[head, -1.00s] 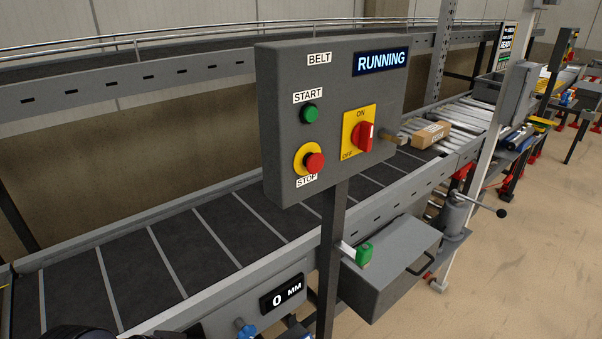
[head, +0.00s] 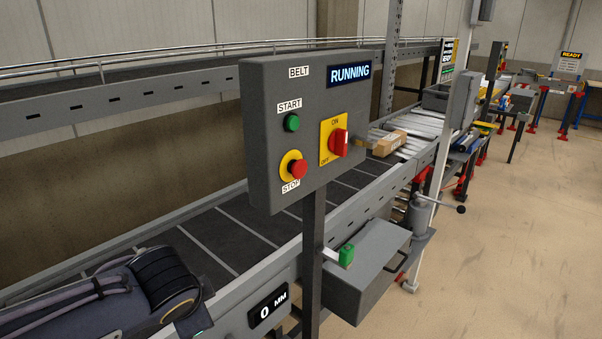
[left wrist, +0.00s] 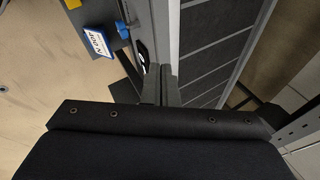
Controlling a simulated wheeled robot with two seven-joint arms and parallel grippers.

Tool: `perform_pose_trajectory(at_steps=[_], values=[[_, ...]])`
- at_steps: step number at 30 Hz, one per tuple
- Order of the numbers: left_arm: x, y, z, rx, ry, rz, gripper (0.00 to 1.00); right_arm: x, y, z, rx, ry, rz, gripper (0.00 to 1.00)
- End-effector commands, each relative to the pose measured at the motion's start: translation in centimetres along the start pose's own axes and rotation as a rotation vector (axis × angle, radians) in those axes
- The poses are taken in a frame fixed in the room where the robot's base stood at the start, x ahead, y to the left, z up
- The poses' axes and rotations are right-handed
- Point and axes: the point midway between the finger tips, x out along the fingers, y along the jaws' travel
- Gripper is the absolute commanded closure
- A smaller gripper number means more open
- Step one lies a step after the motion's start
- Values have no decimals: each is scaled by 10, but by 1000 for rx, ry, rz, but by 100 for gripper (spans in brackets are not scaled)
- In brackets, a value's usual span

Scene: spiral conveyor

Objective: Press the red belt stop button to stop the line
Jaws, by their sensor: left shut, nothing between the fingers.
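The red stop button (head: 298,169) sits on a yellow round base at the lower left of the grey control box (head: 262,140). A STOP label is below it. The box's display (head: 348,74) reads RUNNING. The green start button (head: 292,123) is above, and a red rotary switch (head: 338,142) on a yellow plate is to the right. My left arm comes in at the lower left of the head view, well apart from the box; its fingers are not clear there. In the left wrist view my left gripper (left wrist: 159,84) is shut and empty beside the conveyor. My right gripper is out of view.
The belt (head: 240,232) runs behind the box's post (head: 312,255). A carton (head: 389,143) lies on the rollers. A grey case (head: 366,270) with a green knob (head: 346,255) and a 0 MM readout (head: 268,310) are below.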

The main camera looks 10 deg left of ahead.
Motion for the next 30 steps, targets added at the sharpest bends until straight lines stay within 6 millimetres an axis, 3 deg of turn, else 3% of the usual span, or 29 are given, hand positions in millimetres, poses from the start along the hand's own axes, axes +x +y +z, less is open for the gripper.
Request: perform_pose_trajectory(at_steps=[1, 5, 9, 15, 18, 24, 30], values=[[1, -8, -23, 111, -3, -66, 100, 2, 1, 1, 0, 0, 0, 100], [-8, -32, -82, 372, -15, -275, 100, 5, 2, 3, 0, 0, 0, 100], [-31, -42, -147, 602, -20, -500, 100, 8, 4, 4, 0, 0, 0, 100], [-78, -33, -231, 849, -19, -804, 100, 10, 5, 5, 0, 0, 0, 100], [-102, -22, -263, 934, -15, -931, 100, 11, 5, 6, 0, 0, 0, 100], [-136, -3, -300, 1027, -12, -1095, 100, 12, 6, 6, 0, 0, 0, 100], [-145, 3, -309, 1049, -12, -1142, 100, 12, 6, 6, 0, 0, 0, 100]])
